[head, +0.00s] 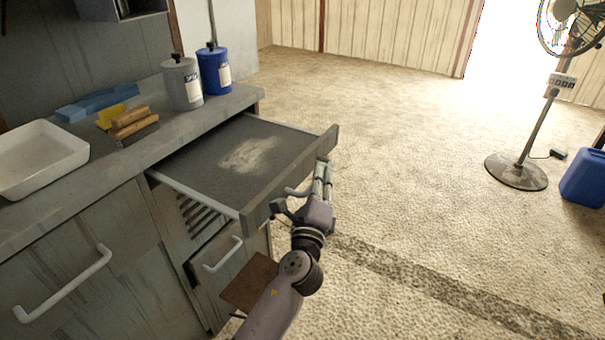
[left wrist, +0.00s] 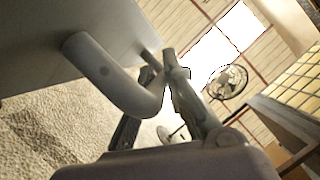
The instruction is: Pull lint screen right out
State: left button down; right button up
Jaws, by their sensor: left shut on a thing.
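The lint screen (head: 215,160) is a flat grey tray with a pale lint patch in its middle. It sticks well out from under the counter, with its back part still beneath the countertop. Its front panel (head: 275,185) carries a curved handle. My left gripper (head: 309,183) is at this front panel, shut on the handle. In the left wrist view the handle (left wrist: 110,75) runs from the panel in between my left gripper's fingers (left wrist: 170,95). My right gripper is not in view.
On the counter (head: 215,112) stand a grey canister (head: 182,84), a blue canister (head: 214,70), brushes (head: 133,124) and a white tray (head: 38,160). Below are a small drawer handle (head: 222,256) and a cabinet handle (head: 63,285). The floor to the right is open up to a fan (head: 516,172) and a blue bin (head: 584,178).

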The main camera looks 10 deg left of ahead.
pick_arm(q)
jog(key=shift+s+d+f, duration=0.1)
jog(key=shift+s+d, duration=0.15)
jog(key=shift+d, duration=0.45)
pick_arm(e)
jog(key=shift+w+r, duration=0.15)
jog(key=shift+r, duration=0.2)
pick_arm(q)
jog(key=c, duration=1.7)
grip_release()
jog(key=shift+o, duration=0.2)
jog(key=v, duration=1.2)
jog(key=shift+a, duration=0.1)
